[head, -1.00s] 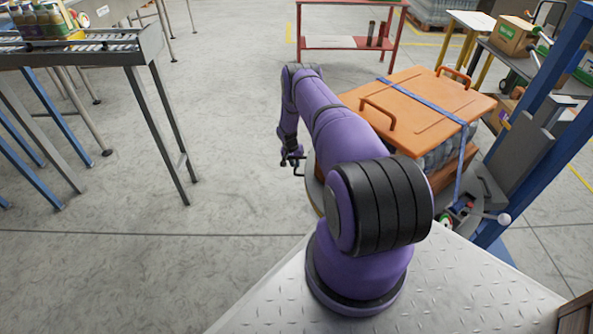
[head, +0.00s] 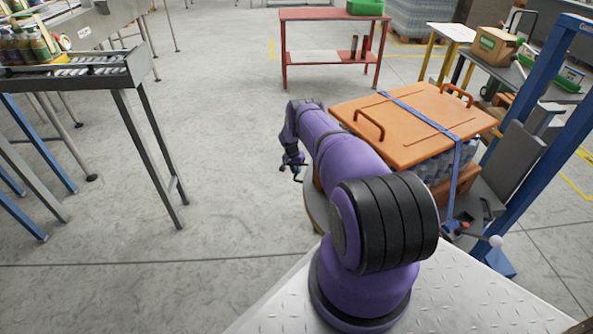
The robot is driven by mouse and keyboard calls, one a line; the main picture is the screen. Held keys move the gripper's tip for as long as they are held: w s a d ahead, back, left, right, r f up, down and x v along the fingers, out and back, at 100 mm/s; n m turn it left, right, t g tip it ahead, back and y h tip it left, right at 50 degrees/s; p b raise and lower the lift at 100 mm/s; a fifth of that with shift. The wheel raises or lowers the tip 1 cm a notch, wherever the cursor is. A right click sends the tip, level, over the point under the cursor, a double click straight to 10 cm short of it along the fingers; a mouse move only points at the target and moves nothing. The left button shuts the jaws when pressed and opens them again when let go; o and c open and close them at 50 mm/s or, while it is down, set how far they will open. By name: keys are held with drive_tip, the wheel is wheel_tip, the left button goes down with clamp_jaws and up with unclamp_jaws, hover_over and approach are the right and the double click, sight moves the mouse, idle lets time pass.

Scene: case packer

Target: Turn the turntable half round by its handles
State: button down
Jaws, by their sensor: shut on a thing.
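The turntable's grey round plate (head: 315,208) shows only at its left rim, low beside my arm. On it stands a load of bottles (head: 437,167) under an orange lid (head: 415,125) with two orange handles, tied by a blue strap (head: 456,172). My arm reaches along the load's left side. My gripper (head: 297,172) is at the left rim of the plate, shut on a thin dark bar that looks like a turntable handle. The fingers are small and the grip is partly unclear. My arm hides the near side of the turntable.
A blue post frame (head: 537,95) and a white-knobbed lever (head: 495,241) stand close on the right. A red table (head: 333,15) is behind. A roller conveyor (head: 75,72) stands at left. The floor between the conveyor and my gripper is clear.

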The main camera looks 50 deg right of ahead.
drive_tip(key=c, duration=1.1)
unclamp_jaws()
drive_tip(key=shift+r, duration=0.1)
wheel_tip(320, 180, up, 10)
drive_tip(key=w+a, duration=0.1)
drive_tip(key=w, duration=0.1)
drive_tip(key=shift+r, duration=0.2)
